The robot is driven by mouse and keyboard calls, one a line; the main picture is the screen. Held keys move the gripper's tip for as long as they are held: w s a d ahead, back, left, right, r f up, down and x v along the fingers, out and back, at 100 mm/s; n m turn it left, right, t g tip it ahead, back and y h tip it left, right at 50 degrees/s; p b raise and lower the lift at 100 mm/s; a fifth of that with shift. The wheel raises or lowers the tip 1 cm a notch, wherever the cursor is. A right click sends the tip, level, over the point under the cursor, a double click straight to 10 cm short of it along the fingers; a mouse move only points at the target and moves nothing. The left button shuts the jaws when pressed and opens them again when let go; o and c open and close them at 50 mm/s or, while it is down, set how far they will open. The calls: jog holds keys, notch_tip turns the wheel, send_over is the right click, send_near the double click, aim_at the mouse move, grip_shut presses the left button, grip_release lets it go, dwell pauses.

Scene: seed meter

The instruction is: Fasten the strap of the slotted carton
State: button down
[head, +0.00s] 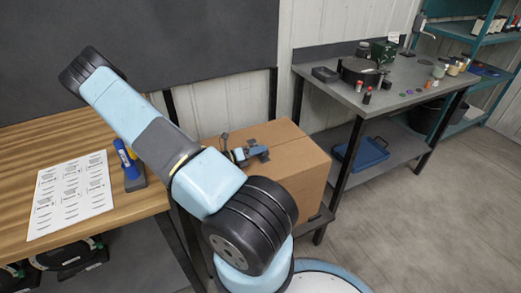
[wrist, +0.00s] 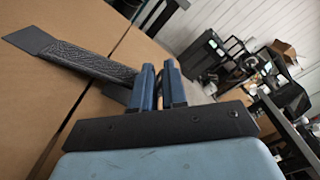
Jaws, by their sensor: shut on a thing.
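The brown carton (head: 300,155) stands beside the wooden bench, and my gripper (head: 258,151) is low over its top. In the wrist view the carton top (wrist: 50,90) fills the left side, with a dark seam running across it. A dark textured strap (wrist: 85,62) runs over the top, with a flat, smooth tab at its far left end. Its near end reaches the blue fingers of my gripper (wrist: 160,85), which are shut on it. The fingers hide the held part. I cannot make out a slot or whether the strap passes through anything.
A grey metal table (head: 400,97) at right holds a black pot and small jars, with a blue tray (head: 368,153) below. The floor at right is clear.

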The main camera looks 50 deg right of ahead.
jog(key=shift+s, duration=0.1)
jog(key=c, duration=1.3)
grip_release()
jog(key=shift+r, duration=0.1)
